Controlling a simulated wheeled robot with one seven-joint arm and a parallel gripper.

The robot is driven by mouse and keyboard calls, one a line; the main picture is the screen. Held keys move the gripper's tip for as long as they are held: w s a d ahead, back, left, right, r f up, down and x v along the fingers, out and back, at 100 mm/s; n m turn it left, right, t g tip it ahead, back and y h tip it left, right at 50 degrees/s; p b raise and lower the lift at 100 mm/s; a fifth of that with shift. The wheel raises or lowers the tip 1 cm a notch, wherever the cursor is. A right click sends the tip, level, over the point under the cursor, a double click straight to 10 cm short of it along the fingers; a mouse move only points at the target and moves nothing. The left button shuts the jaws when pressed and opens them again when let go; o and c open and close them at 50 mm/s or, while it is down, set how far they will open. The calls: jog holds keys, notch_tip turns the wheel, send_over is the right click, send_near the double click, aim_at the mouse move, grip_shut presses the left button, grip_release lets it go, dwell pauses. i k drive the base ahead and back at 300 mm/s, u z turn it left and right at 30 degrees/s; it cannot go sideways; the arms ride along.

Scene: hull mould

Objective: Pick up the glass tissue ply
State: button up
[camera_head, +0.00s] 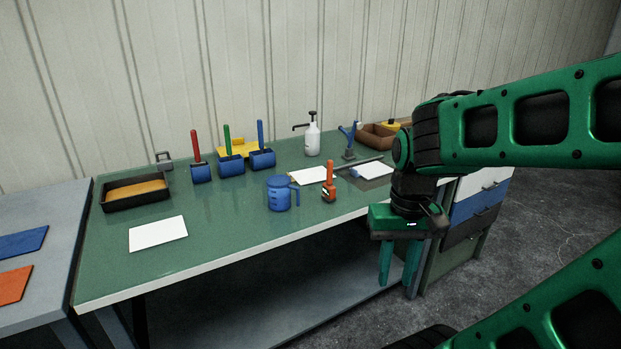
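A thin white sheet (158,233) lies flat on the left part of the green bench top (230,225), near the front edge. A second white sheet (307,175) lies farther back, behind the orange-handled tool. I cannot tell for certain which sheet is the glass tissue ply. My gripper (398,286) hangs at the right, fingers pointing down and apart, with nothing visible between them. It appears in front of the bench's right end, well away from both sheets.
A blue jug (280,193) and an orange-handled tool (329,184) stand mid-bench. A black tray (136,193), several rollers (231,162) and a pump bottle (312,136) stand behind. A grey table (38,222) adjoins at left. Bench surface around the left sheet is clear.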

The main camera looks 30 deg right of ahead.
aim_at(304, 177)
jog(key=i, duration=1.45)
jog(key=u, duration=0.05)
